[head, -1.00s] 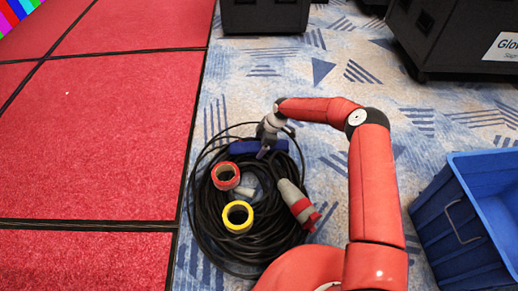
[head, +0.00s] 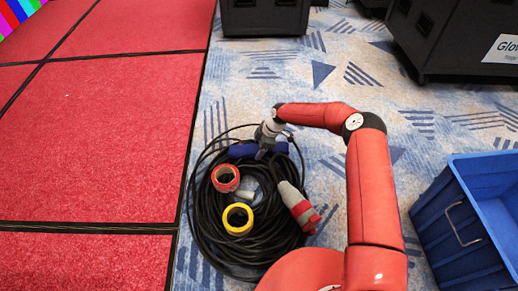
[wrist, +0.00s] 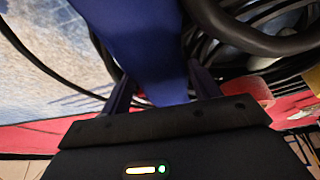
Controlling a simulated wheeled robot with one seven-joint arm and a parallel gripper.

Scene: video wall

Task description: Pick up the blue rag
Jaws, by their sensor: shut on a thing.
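The blue rag (head: 243,150) lies at the far side of a coil of black cable (head: 208,222) on the carpet. My gripper (head: 262,153) reaches down onto it from above. In the wrist view the rag (wrist: 145,45) fills the space between the two fingers of my gripper (wrist: 160,92), which are shut on it. The rag's lower edge is partly hidden by the cable and the gripper.
A blue crate (head: 464,222) stands at right. Black cases (head: 265,16) stand at the back. Red stage panels (head: 100,140) lie at left.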

